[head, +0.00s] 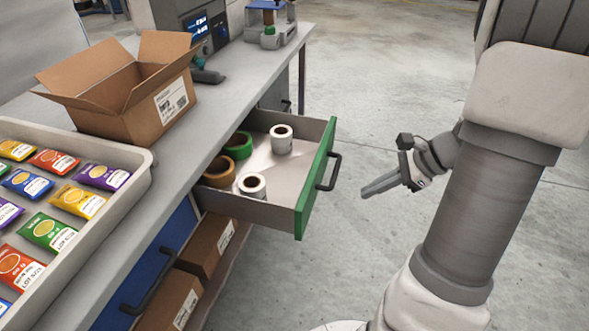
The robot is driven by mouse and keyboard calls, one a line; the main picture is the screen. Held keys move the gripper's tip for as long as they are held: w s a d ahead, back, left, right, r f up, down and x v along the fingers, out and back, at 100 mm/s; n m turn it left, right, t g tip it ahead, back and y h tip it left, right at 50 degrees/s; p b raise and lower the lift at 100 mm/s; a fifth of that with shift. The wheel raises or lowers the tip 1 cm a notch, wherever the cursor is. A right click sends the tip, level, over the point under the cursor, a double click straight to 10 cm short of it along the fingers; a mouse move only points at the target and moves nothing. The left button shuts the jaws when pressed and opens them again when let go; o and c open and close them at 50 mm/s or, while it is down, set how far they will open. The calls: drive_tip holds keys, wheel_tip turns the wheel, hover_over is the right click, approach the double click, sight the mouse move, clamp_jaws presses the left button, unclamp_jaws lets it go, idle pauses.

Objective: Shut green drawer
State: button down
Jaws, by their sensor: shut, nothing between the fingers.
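The green drawer (301,207) is pulled out from under the grey bench, with its green front facing right. A dark handle (330,171) is on that front. Inside lie rolls of tape or labels: two white ones (281,139), a green one (238,145) and a brown one (219,172). My gripper (365,193) is shut and empty. It appears to the right of the drawer front, apart from the handle, with its fingers pointing left toward the drawer.
An open cardboard box (133,88) and a tray (137,172) of colourful packets stand on the bench (107,227). Below are a shut blue drawer (137,262) and cardboard boxes (207,246). Concrete floor (375,110) beyond the drawer front is clear.

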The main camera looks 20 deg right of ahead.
wheel_tip(320, 180, down, 4)
drive_tip(key=m+t+y+b, duration=0.1)
drive_tip(key=m, duration=0.2)
drive_tip(key=b, duration=0.4)
approach(308, 212)
drive_tip(key=f, duration=0.1)
drive_tip(key=w+a+f, duration=0.1)
drive_tip(key=f, duration=0.1)
drive_tip(key=w+a+f, duration=0.1)
drive_tip(key=shift+a+f, duration=0.2)
drive_tip(key=shift+f, duration=0.15)
drive_tip(key=shift+w+a+r, duration=0.1)
drive_tip(key=shift+w+a, duration=0.25)
drive_tip(key=shift+a, duration=0.15)
drive_tip(key=w+a, duration=0.5)
drive_tip(key=a, duration=0.2)
drive_tip(key=w+a, duration=0.5)
drive_tip(key=a, duration=0.3)
drive_tip(key=w+a, duration=0.6)
drive_tip(key=a, duration=0.2)
drive_tip(key=shift+a+p, duration=0.25)
drive_tip(key=shift+p, duration=0.1)
drive_tip(key=shift+w+a+r, duration=0.1)
drive_tip(key=shift+w+a, duration=0.05)
drive_tip(key=shift+a, duration=0.05)
